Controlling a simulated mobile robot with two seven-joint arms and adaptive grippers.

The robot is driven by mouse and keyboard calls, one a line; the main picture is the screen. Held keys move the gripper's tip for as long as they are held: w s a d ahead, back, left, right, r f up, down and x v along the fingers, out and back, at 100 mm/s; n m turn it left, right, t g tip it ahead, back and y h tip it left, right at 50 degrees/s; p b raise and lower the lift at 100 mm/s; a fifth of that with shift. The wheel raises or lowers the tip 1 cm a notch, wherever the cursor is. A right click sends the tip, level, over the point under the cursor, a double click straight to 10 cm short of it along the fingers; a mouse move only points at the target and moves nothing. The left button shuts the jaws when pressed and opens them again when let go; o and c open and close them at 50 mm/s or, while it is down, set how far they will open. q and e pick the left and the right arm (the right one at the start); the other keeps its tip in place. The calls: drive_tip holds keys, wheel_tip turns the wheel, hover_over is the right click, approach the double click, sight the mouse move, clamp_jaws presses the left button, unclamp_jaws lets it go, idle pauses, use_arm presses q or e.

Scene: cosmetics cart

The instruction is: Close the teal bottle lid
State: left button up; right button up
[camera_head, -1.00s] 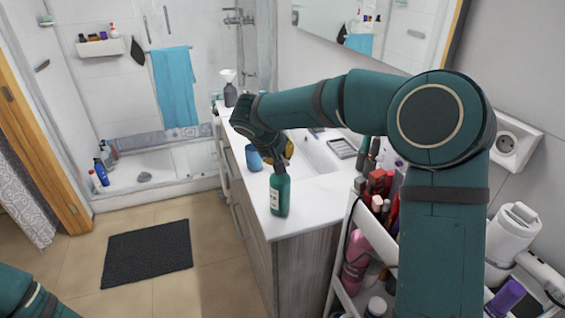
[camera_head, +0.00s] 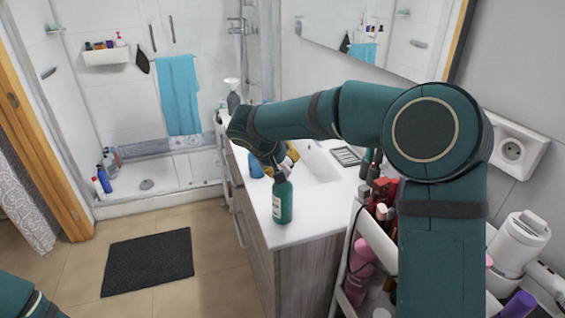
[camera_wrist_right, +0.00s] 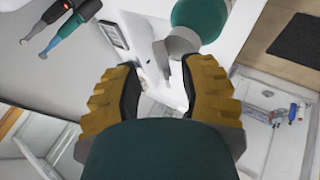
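The teal bottle (camera_head: 282,202) stands upright near the front corner of the white counter. Its body also shows at the top of the right wrist view (camera_wrist_right: 203,15). A grey lid part (camera_wrist_right: 180,42) at its top lies just beyond my finger tips, with a small piece sticking out to the side; I cannot tell how far the lid is open. My right gripper (camera_wrist_right: 160,75) is open and empty, with its yellow fingers apart. In the head view the right gripper (camera_head: 284,160) is at the bottle's top, partly behind it. My left gripper is out of view.
A blue object (camera_head: 255,166) stands behind the bottle, partly hidden by my arm. The sink (camera_head: 318,168) is to the bottle's right. A cosmetics cart (camera_head: 372,232) full of containers stands at the counter's front right.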

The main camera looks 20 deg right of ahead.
drive_tip(key=v, duration=1.2)
